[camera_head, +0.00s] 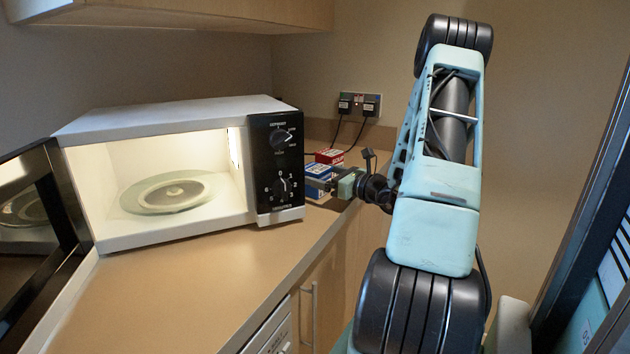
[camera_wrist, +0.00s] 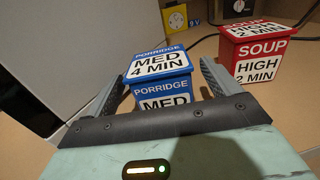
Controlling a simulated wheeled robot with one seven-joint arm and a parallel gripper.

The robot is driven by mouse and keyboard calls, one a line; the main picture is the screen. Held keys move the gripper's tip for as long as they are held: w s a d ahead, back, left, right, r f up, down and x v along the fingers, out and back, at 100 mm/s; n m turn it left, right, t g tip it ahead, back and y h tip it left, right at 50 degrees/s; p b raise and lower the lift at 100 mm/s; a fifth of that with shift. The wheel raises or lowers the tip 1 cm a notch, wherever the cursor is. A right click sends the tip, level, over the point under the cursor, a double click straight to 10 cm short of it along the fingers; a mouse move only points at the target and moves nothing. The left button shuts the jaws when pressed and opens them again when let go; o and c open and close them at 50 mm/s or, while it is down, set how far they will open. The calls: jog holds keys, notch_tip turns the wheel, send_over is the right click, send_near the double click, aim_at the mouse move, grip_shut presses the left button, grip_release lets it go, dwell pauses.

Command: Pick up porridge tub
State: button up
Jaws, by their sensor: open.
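The porridge tub (camera_wrist: 160,80) is a blue box with a white label reading "PORRIDGE MED 4 MIN". It stands upright on the counter, and in the head view it shows as a blue box (camera_head: 317,172) at the right side of the microwave, partly hidden by my gripper (camera_head: 335,185). In the wrist view my gripper (camera_wrist: 162,85) is open, with one finger on each side of the tub. I cannot tell whether the fingers touch it. The tub's lower part is hidden behind the gripper body.
A red soup tub (camera_wrist: 257,55) stands to the right of and behind the porridge tub; it also shows in the head view (camera_head: 329,156). The microwave (camera_head: 180,170) is open at the left. Cables run from the wall socket (camera_head: 358,104). The counter front (camera_head: 200,280) is clear.

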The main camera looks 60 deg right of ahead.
jog(key=w, duration=0.5)
jog(key=shift+w+d+f+p, duration=0.15)
jog(key=shift+f+p, duration=0.1)
jog(key=shift+p, duration=0.15)
jog(key=c, duration=1.3)
